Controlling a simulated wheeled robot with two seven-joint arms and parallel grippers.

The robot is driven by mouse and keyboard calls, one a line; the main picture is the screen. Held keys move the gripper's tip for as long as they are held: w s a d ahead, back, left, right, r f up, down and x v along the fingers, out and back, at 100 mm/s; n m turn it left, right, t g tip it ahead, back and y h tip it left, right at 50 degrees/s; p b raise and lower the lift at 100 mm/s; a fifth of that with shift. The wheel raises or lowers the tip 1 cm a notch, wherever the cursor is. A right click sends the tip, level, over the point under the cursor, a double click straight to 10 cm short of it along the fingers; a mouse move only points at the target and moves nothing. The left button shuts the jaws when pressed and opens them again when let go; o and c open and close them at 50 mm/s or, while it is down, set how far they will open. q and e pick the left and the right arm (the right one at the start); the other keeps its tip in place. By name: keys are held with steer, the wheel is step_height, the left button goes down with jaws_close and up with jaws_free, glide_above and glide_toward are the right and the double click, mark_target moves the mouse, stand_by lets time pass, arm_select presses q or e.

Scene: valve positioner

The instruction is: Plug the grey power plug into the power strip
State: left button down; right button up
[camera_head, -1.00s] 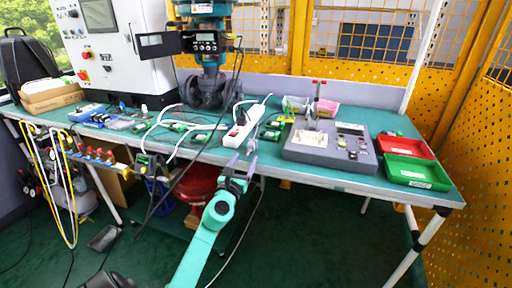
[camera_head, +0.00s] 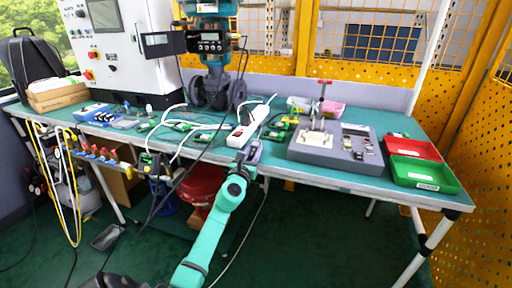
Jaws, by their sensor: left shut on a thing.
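The white power strip (camera_head: 258,113) lies on the green table near its front edge, its red switch end toward me. My left gripper (camera_head: 250,150) is at the table's front edge, just in front of the strip's near end. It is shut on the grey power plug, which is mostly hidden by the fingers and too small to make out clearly. A pale cable (camera_head: 262,208) hangs from there toward the floor. I cannot tell whether the plug touches the strip. My right gripper is not in view.
A grey device (camera_head: 340,150) with a red-topped lever stands right of the strip. A red bin (camera_head: 412,148) and a green bin (camera_head: 424,174) are at the table's right end. Cables and small green boards (camera_head: 180,126) lie left of the strip. A blue-grey valve assembly (camera_head: 215,90) stands behind.

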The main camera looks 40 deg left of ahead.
arm_select(q)
steer(key=shift+s+d+r+p, duration=0.2)
steer(key=shift+s+r+p, duration=0.2)
steer(key=shift+p, duration=0.2)
steer(key=shift+s+d+r+p, duration=0.15)
steer(key=shift+s+r+p, duration=0.1)
steer(key=shift+s+p, duration=0.3)
steer(key=shift+s+d+r+p, duration=0.35)
steer(key=shift+s+r+p, duration=0.2)
steer(key=shift+s+p, duration=0.25)
steer(key=shift+s+d+r+p, duration=0.3)
steer(key=shift+s+r+p, duration=0.25)
steer(key=shift+s+p, duration=0.25)
